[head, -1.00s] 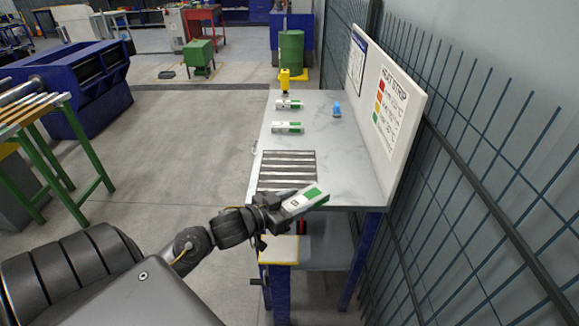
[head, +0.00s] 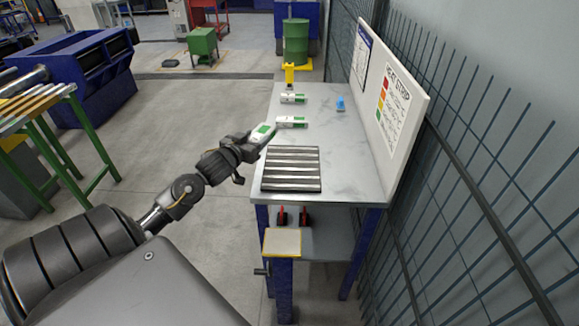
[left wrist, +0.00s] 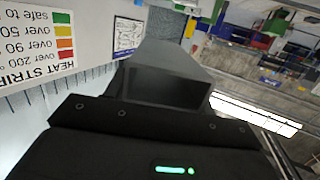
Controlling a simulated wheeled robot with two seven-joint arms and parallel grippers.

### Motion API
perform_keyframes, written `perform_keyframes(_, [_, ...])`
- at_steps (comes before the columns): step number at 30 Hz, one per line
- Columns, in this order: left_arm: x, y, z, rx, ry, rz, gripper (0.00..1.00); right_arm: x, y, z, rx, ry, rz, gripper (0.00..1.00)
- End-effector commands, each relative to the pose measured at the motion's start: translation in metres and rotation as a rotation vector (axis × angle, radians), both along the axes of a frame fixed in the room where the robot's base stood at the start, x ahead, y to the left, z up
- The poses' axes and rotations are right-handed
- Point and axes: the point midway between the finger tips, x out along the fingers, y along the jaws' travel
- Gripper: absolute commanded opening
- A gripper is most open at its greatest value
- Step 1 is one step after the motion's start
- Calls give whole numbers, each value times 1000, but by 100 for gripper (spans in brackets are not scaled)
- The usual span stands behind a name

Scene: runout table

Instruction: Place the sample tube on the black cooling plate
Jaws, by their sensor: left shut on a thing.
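My left gripper (head: 249,145) is shut on a white sample tube with a green label (head: 262,134). It holds the tube at the table's left edge, beside the far left corner of the black cooling plate (head: 291,169). The plate has pale stripes and lies bare near the table's front. In the left wrist view a grey blocky shape (left wrist: 170,70) reaches out from the dark gripper; I cannot tell whether it is the tube. Two similar white and green tubes (head: 292,122) (head: 292,98) lie farther back, the nearer one just beyond the held tube. My right gripper is out of view.
The grey table (head: 345,150) has free room right of the plate. A small blue object (head: 340,103) and a yellow object (head: 289,74) stand toward the back. A white heat strip board (head: 392,85) and a mesh fence (head: 490,130) close off the right side.

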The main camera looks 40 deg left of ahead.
Motion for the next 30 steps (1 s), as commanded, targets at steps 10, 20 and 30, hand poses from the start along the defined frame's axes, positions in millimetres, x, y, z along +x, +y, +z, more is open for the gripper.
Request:
perform_keyframes(10, [46, -63, -50, -5, 1, -1, 27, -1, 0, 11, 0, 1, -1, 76])
perform_keyframes(20, [56, -77, -73, 0, -2, -1, 27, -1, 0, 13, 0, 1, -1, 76])
perform_keyframes(30, [61, -85, -106, 0, 2, -1, 27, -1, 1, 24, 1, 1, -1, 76])
